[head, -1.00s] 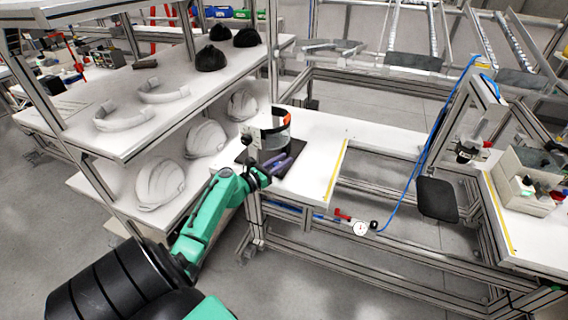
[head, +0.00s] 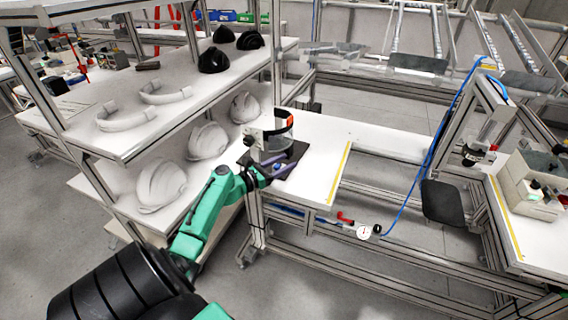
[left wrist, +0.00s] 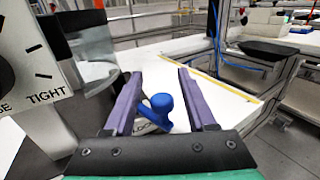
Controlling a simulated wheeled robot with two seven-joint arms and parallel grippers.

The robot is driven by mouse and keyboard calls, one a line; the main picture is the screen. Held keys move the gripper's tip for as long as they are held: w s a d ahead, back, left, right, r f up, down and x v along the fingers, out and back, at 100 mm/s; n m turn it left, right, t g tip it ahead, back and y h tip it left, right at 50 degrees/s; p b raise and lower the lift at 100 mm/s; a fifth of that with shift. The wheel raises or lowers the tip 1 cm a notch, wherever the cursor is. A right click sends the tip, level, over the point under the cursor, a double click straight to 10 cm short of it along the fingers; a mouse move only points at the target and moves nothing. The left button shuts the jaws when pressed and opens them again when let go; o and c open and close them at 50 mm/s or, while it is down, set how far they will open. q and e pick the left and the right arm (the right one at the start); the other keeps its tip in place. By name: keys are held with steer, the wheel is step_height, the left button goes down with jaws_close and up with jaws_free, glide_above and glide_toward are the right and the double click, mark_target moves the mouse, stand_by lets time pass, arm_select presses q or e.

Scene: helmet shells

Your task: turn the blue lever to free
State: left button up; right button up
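The blue lever (left wrist: 160,105) has a round knob and stands between my left gripper's fingers in the left wrist view, nearer the left finger. It also shows as a small blue spot in the head view (head: 279,167). My left gripper (left wrist: 159,74) is open, with its purple fingers on either side of the lever; I cannot tell if one touches it. In the head view my left gripper (head: 281,168) is at the fixture on the white bench. Lettering below the lever is partly hidden. My right gripper is not in view.
A white dial plate (left wrist: 38,50) marked TIGHT stands close to the left finger. The clear visor fixture (head: 270,142) rises behind the gripper. A shelf with white helmet shells (head: 160,184) is on the left. The bench top (head: 318,165) to the right is clear.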

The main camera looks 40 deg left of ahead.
arm_select(q)
steer(key=shift+s, duration=0.1)
steer(key=s+a+b, duration=0.1)
steer(key=s+a, duration=0.1)
steer(key=s, duration=1.2)
steer(key=shift+a, duration=0.4)
